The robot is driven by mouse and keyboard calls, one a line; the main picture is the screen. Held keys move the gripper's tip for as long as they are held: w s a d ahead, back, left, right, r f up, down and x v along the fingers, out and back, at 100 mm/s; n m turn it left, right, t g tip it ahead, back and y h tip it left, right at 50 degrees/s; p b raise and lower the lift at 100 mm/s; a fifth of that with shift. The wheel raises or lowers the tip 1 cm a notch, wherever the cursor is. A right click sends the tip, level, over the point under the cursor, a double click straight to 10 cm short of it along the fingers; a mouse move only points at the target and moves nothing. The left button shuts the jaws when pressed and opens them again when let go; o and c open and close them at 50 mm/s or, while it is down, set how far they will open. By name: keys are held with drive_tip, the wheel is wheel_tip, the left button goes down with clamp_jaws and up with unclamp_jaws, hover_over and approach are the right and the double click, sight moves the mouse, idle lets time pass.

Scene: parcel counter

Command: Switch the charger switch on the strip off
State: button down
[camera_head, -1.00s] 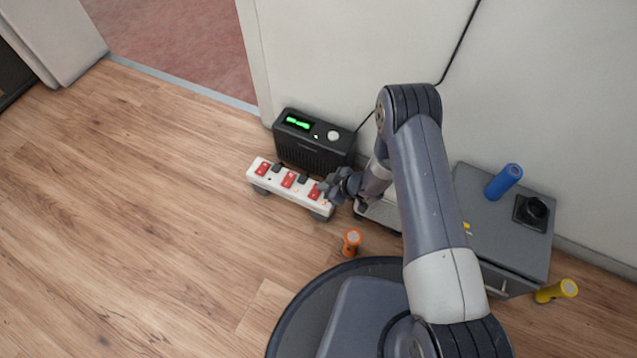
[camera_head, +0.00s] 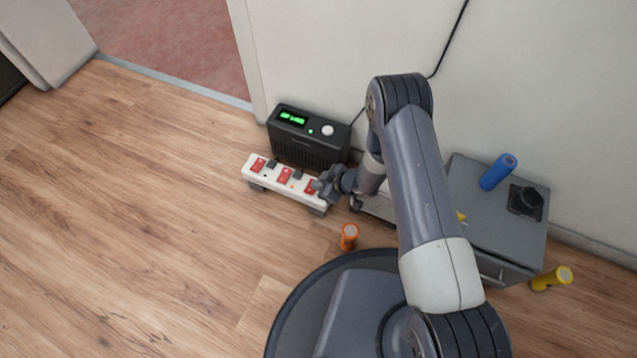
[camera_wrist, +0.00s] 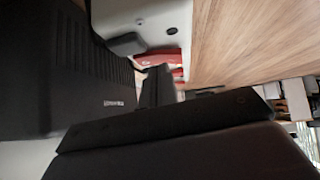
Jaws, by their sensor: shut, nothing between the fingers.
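The white power strip (camera_head: 270,179) lies on the floor in front of the black charger unit. It has three red switches in a row; the left switch (camera_head: 258,165) and middle switch (camera_head: 284,175) show clearly. The right switch (camera_head: 309,187) is partly covered by my gripper (camera_head: 322,186). My gripper is shut and empty, with its tips at the right end of the strip. I cannot tell whether it touches the switch. In the wrist view my dark fingers (camera_wrist: 158,88) cover part of the strip (camera_wrist: 120,18) and a red switch (camera_wrist: 158,60). Switch labels are not readable.
The black unit (camera_head: 306,150) with a lit green display stands behind the strip against the wall. An orange cylinder (camera_head: 349,237) stands in front. A grey cabinet (camera_head: 470,205) at right bears a blue cylinder (camera_head: 497,172). A yellow cylinder (camera_head: 552,278) lies beside it. The left floor is clear.

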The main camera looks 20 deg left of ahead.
wheel_tip(320, 180, up, 10)
drive_tip(key=p, duration=0.4)
drive_tip(key=shift+p, duration=0.35)
